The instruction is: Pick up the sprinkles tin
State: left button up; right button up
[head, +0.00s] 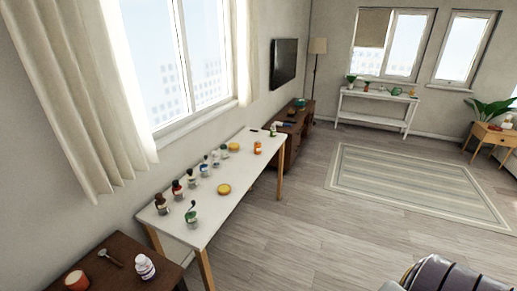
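I cannot tell for sure which item is the sprinkles tin; labels are too small to read. On the long white table (243,168) stand an orange container (257,148) near the far end, a flat round yellow item (224,189) near the middle, and another yellow item (234,147) farther back. On the dark brown table at lower left (115,250) stand a white jar with a purplish label (145,267) and an orange-brown container (76,281), cut by the frame's bottom edge. Neither of my grippers shows.
Several small bottles and jars (177,190) line the white table's window side. A dark cabinet (292,128) stands beyond it, under the television (284,65). A white console table (376,105) stands at the back, a wooden side table (492,138) at right. The floor (300,230) is clear around the rug (410,185).

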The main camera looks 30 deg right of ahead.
aim_at(257, 146)
jog(key=i+l+z, duration=0.2)
jog(key=i+l, duration=1.75)
jog(key=i, duration=0.15)
